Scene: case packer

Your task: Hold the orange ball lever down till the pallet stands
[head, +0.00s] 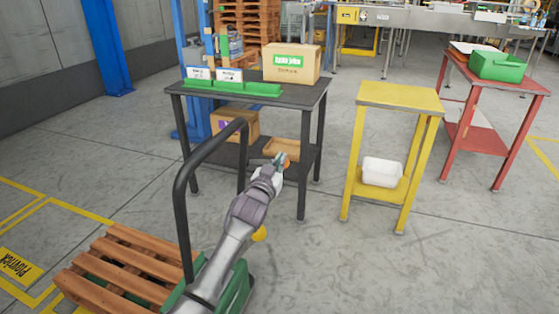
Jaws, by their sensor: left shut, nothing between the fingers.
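My left arm reaches up from the bottom of the head view. Its gripper (279,161) is shut and holds nothing. My arm hides part of the base. My right gripper is not in view.
A dark table (305,95) with a carton (291,63) and green trays (232,88) stands ahead. A yellow stand (400,97) holds a white bin (382,172). A red table (476,138) carries a green crate (497,66). The floor at the lower right is clear.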

